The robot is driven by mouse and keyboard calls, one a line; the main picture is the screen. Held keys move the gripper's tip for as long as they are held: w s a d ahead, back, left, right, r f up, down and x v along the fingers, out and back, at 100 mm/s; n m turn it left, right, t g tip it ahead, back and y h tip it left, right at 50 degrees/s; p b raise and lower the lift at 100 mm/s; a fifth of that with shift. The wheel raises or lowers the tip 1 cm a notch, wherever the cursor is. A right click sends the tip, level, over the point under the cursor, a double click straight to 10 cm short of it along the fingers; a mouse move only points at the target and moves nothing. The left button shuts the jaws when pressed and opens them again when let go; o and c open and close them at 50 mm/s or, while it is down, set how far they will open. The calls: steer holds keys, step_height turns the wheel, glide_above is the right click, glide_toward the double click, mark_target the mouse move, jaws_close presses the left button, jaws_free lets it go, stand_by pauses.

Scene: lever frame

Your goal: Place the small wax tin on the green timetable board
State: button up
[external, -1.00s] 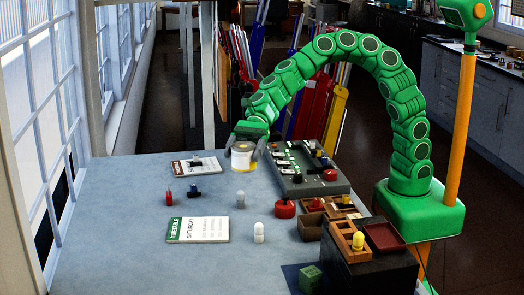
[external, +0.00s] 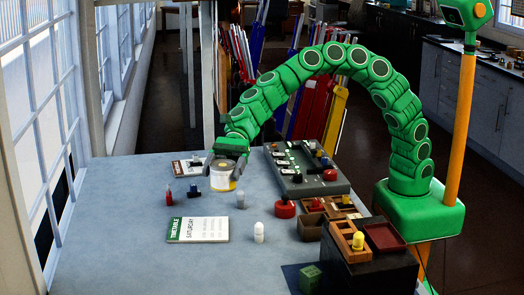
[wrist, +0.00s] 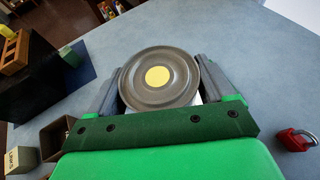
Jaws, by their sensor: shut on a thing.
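The small wax tin (external: 223,177), a short white and yellow cylinder, is held in my gripper (external: 222,172) above the blue-grey table. The wrist view shows the tin's round grey top with a yellow centre (wrist: 158,78) between the two grey fingers. The green timetable board (external: 198,229) lies flat on the table, a white panel with a green strip at its left end. It is nearer the camera and a little left of the tin. A white corner at the upper right of the wrist view (wrist: 300,10) looks like this board.
A white capsule-shaped piece (external: 259,232) stands right of the board, and a grey one (external: 240,199) behind it. A red padlock (wrist: 294,139) and a dark blue piece (external: 194,191) sit behind the board. A lever frame (external: 308,172) and wooden trays (external: 348,240) are at the right.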

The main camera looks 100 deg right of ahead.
mark_target(211, 179)
steer(key=w+f, duration=0.1)
steer(key=w+a+f, duration=0.1)
steer(key=w, duration=0.1)
steer(key=shift+w+a, duration=0.1)
steer(key=shift+w, duration=0.15)
steer(key=shift+w+a+f, duration=0.25)
steer(key=shift+w+f, duration=0.45)
steer(key=shift+f, duration=0.2)
steer(key=shift+w+a+f, duration=0.25)
steer(key=shift+w+f, duration=0.45)
steer(key=shift+f, duration=0.2)
steer(key=shift+w+a+f, duration=0.25)
steer(key=shift+w+f, duration=0.45)
steer(key=shift+f, duration=0.2)
step_height(211, 179, down, 3)
steer(key=shift+f, duration=0.15)
steer(key=o, duration=1.1)
steer(key=shift+f, duration=0.1)
